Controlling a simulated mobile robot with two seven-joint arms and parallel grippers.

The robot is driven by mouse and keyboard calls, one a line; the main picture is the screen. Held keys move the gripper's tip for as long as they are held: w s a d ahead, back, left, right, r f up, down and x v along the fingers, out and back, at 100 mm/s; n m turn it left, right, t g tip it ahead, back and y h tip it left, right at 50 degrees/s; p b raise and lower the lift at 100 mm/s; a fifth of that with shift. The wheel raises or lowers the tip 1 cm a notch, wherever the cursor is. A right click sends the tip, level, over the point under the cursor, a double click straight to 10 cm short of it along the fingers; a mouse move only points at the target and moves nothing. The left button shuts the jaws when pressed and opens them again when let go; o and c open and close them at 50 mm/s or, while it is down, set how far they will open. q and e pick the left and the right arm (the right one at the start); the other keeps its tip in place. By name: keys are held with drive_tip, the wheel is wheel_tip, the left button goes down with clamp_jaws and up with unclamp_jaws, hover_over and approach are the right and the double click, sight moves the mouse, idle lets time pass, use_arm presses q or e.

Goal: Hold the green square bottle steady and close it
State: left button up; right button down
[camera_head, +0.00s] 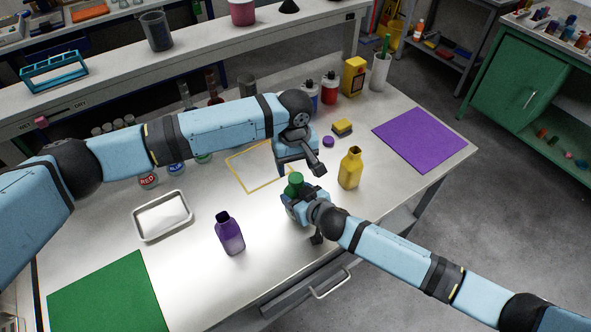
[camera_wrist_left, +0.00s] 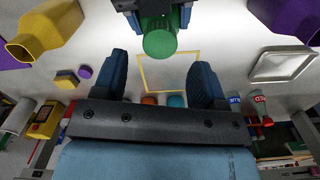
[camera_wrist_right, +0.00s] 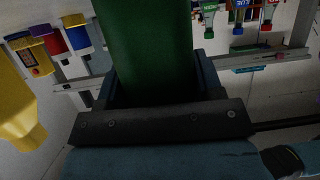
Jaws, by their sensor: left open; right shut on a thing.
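The green square bottle (camera_head: 291,190) is held off to the front of the table's middle by my right gripper (camera_head: 300,203), which is shut on its body. The bottle body (camera_wrist_right: 145,50) fills the space between the fingers in the right wrist view. A round green top (camera_wrist_left: 159,40), which looks like a cap, shows in the left wrist view; how tightly it sits cannot be told. My left gripper (camera_head: 298,166) is open and empty, just behind and above the bottle. Its fingers (camera_wrist_left: 158,78) are apart from the green top.
A yellow bottle (camera_head: 350,168) stands right of the grippers and a purple bottle (camera_head: 229,234) to the left. A purple cap (camera_head: 328,141) and a yellow-black block (camera_head: 342,127) lie behind. A metal tray (camera_head: 162,215), green mat (camera_head: 107,297) and purple mat (camera_head: 418,139) lie further out.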

sight(296, 178)
use_arm(q)
drive_tip(key=shift+c, duration=0.3)
wheel_tip(296, 178, up, 3)
drive_tip(key=n, duration=0.3)
drive_tip(key=shift+r, duration=0.2)
drive_tip(key=shift+f, duration=4)
drive_tip(key=c, duration=1)
drive_tip(key=shift+m, duration=1.5)
